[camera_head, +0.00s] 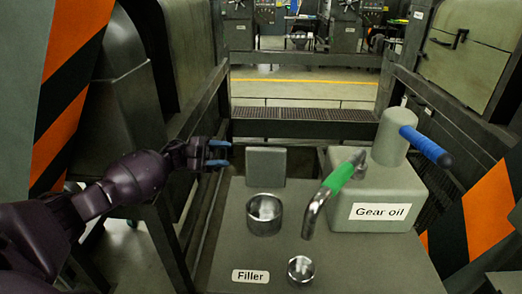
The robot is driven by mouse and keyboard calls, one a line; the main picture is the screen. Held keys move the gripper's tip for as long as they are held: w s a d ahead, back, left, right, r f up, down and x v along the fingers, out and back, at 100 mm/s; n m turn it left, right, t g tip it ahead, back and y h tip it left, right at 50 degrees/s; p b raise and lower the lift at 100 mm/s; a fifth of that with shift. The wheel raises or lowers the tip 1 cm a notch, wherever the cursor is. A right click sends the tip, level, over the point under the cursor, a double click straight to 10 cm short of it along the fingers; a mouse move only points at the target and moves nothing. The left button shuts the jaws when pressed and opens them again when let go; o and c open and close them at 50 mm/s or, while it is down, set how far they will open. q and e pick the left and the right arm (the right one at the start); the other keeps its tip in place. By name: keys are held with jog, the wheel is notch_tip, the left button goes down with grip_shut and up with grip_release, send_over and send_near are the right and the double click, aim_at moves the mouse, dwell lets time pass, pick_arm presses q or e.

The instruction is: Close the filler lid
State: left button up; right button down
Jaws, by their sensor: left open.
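The filler lid (265,167) is a flat grey square plate standing upright behind the filler opening. The filler opening (264,214) is a short metal ring on the grey machine top, and it is uncovered. A white "Filler" label (250,276) lies in front of it. My left gripper (219,154) reaches in from the left with blue fingertips pointing right. It is open and empty, just left of the lid's upper part and apart from it in the picture. My right gripper is not in view.
A grey "Gear oil" tank (383,187) with a blue handle (425,145) is further right. A small metal cup (301,268) sits in front. Dark frame beams surround the machine top.

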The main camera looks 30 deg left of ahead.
aim_at(259, 151)
pick_arm(q)
jog(key=p+x, duration=0.2)
jog(key=x, duration=0.8)
jog(key=shift+w+d+p, duration=0.2)
jog(key=shift+d+p, duration=0.05)
jog(key=shift+p, duration=0.05)
jog(key=shift+d, duration=0.1)
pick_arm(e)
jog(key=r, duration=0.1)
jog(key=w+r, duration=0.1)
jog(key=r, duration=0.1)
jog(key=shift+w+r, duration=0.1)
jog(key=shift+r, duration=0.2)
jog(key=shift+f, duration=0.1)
pick_arm(q)
jog(key=shift+r, duration=0.1)
jog(key=c, duration=0.5)
jog(key=shift+r, duration=0.1)
grip_shut()
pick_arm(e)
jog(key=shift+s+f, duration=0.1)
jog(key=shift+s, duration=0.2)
